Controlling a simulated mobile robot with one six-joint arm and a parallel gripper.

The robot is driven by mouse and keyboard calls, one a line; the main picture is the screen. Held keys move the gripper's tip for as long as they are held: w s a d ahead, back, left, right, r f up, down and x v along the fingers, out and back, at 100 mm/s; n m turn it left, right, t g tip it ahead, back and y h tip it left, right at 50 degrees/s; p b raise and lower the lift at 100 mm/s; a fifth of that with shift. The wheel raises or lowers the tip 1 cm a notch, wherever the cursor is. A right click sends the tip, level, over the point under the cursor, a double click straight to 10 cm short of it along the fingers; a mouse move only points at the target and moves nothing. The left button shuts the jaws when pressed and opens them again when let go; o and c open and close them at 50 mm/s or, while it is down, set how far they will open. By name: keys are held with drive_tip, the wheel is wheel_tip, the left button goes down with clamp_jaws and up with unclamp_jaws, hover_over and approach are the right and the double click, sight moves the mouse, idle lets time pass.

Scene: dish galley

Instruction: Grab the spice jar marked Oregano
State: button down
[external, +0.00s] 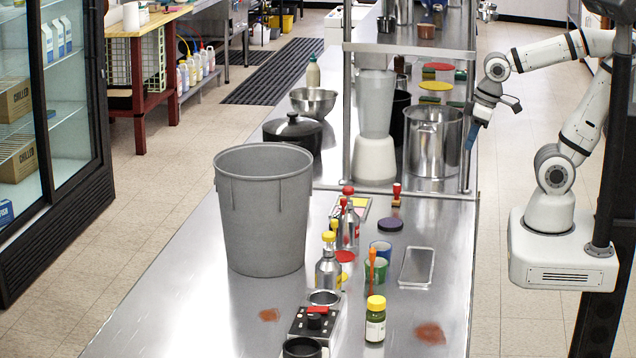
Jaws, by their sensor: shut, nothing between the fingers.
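A small jar (375,322) with a yellow lid, green contents and a pale label stands upright at the near end of the steel counter. Its label is too small to read, so I cannot tell whether it says Oregano. My gripper (472,137) is up at the right side of the counter, beside the large steel pot. It points down with blue fingertips, shut and empty. It is well behind the jar and apart from it.
A big grey bin (263,215) stands left on the counter (190,300). Silver bottles (328,270), a green cup (375,275) with an orange-handled tool and a small tray (417,266) stand behind the jar. A steel pot (432,145) and upright shelf posts are near my gripper.

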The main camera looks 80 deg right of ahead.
drive_tip(key=c, duration=2.1)
unclamp_jaws()
drive_tip(key=o, duration=1.3)
drive_tip(key=shift+c, duration=0.2)
drive_tip(key=w+a+n+b, duration=0.2)
drive_tip(key=w+a, duration=0.7)
drive_tip(key=w, duration=0.2)
drive_tip(key=n+y+b, duration=0.2)
drive_tip(key=n, duration=0.2)
hover_over(377, 299)
drive_tip(key=s, duration=0.2)
drive_tip(key=f, duration=1.3)
drive_tip(key=shift+w+d+f, duration=0.15)
drive_tip(key=shift+w+d, duration=0.1)
drive_tip(key=shift+d+p+x, duration=0.2)
drive_tip(key=shift+p+x, duration=0.65)
drive_tip(key=shift+x, duration=2.75)
